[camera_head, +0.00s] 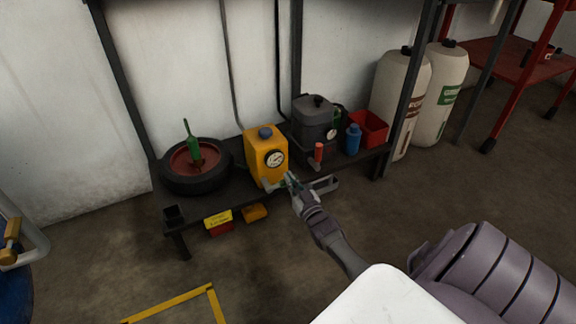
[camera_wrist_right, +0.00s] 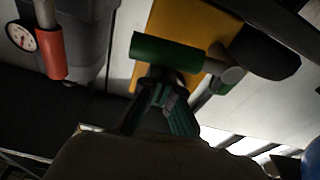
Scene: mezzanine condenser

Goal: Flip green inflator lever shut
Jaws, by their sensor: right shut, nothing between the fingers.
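The yellow inflator (camera_head: 268,160) stands on the low dark shelf, with a round gauge on its front. In the right wrist view, a green lever grip (camera_wrist_right: 165,52) lies crosswise in front of the yellow body (camera_wrist_right: 190,20), beside a grey pivot-like part (camera_wrist_right: 225,72). My right gripper (camera_head: 287,181) is at the inflator's lower front right and hides most of the lever in the head view. Its fingers (camera_wrist_right: 162,88) are shut and empty, with their tips right at the green grip. I cannot tell whether they touch it. My left gripper is not in view.
A grey tank (camera_head: 313,118) with a red-handled lever (camera_head: 319,153) stands to the right of the inflator. A blue bottle (camera_head: 353,138) and red bin (camera_head: 371,128) are beyond it. A tyre (camera_head: 178,182) lies to the left. The floor in front is mostly clear.

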